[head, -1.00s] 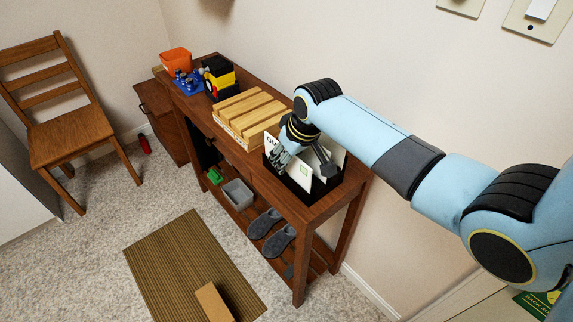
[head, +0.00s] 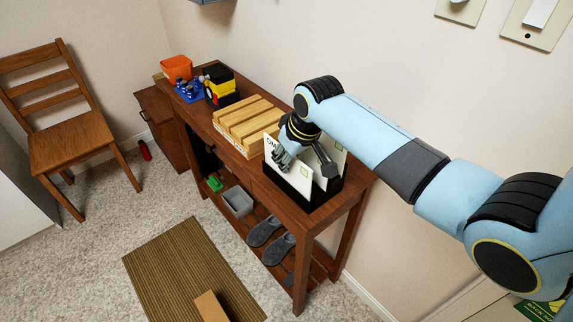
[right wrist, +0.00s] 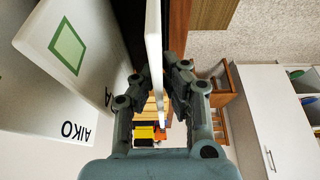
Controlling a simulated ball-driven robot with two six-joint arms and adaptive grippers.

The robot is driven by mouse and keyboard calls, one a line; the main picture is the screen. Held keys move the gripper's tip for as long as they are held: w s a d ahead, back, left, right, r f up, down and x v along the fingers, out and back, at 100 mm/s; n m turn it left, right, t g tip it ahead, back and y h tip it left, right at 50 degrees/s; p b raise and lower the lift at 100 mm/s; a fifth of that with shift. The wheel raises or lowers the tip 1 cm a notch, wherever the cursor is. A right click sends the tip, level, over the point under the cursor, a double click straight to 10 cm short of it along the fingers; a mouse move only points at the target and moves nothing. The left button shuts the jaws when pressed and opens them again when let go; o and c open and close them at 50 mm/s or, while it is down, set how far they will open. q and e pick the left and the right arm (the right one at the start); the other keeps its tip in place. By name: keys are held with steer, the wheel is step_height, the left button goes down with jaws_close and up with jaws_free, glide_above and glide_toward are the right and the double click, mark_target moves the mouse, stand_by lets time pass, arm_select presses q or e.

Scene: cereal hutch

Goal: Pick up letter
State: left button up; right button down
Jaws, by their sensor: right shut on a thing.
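Several white letters stand upright in a black holder (head: 308,205) at the near end of the wooden console table. My right gripper (head: 285,157) reaches down into the holder from above. In the right wrist view, its fingers (right wrist: 155,88) are shut on a white letter (right wrist: 154,40), seen edge-on between them. My left gripper is not in view.
A slatted wooden box (head: 246,118) stands beside the holder on the console table (head: 262,182). Farther back are a yellow and black toy (head: 219,84) and an orange bin (head: 177,68). The wall is close behind. Slippers (head: 272,238) lie on the lower shelf.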

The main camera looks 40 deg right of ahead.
steer(key=s+a+r, duration=0.5)
steer(key=s+r, duration=0.4)
steer(key=s, duration=0.1)
steer(key=shift+s+a, duration=0.15)
steer(key=shift+s, duration=0.1)
